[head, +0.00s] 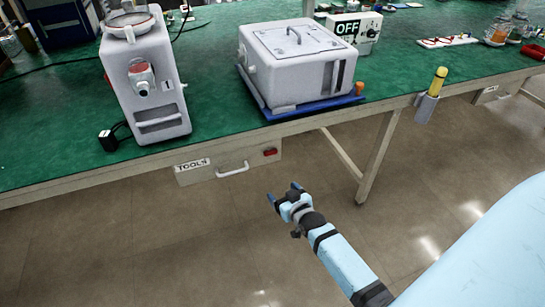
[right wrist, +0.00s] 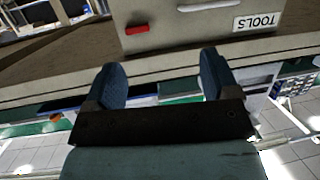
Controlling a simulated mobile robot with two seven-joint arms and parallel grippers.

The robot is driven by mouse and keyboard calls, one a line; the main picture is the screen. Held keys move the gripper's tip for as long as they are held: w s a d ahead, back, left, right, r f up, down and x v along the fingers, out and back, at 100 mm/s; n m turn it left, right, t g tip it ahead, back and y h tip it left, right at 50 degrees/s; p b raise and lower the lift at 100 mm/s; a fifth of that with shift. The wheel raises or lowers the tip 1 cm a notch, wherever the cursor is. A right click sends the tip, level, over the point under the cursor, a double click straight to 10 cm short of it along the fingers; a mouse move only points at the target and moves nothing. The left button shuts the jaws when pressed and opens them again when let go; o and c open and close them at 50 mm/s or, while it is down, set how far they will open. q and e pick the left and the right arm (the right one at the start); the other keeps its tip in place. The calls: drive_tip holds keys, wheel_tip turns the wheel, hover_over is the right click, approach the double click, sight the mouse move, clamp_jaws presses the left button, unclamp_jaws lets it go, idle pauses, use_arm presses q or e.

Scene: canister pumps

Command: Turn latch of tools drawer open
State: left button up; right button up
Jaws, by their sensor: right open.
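The tools drawer (head: 205,174) hangs under the green bench's front edge, with a "TOOLS" label (head: 192,165), a white bar handle (head: 233,170) and a small red latch (head: 270,152) at its right end. The drawer looks closed. In the right wrist view the red latch (right wrist: 137,29) lies flat along the drawer front (right wrist: 190,35), beyond the fingertips. My right gripper (head: 284,194) is open and empty, below and right of the latch in the head view and apart from it. Its two blue fingers (right wrist: 168,80) show in the wrist view. My left gripper is not seen.
On the green bench (head: 60,120) stand a tall white machine (head: 148,85) and a white box unit (head: 297,62) on a blue tray. A holder with a yellow-topped tool (head: 432,92) hangs at the bench edge. A bench leg (head: 380,150) stands to the right; the floor in front is clear.

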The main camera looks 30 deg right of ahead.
drive_tip(key=w+d+f+m+t+h, duration=0.1)
drive_tip(key=w+d+m+t+h, duration=0.1)
drive_tip(key=w+d+h, duration=0.15)
drive_tip(key=b, duration=0.6)
approach(271, 152)
drive_tip(key=w+d+f, duration=0.2)
drive_tip(key=w, duration=0.1)
drive_tip(key=shift+y, duration=0.35)
drive_tip(key=b+x, duration=0.2)
drive_tip(key=x, duration=0.3)
drive_tip(key=shift+a+r+b, duration=0.3)
drive_tip(key=shift+b, duration=0.1)
drive_tip(key=shift+w+r, duration=0.1)
drive_tip(key=shift+w, duration=0.1)
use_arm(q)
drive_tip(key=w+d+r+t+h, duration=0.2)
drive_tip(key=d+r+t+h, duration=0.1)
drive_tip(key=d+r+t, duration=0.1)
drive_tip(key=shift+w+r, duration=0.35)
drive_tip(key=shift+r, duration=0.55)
use_arm(e)
drive_tip(key=c, duration=0.9)
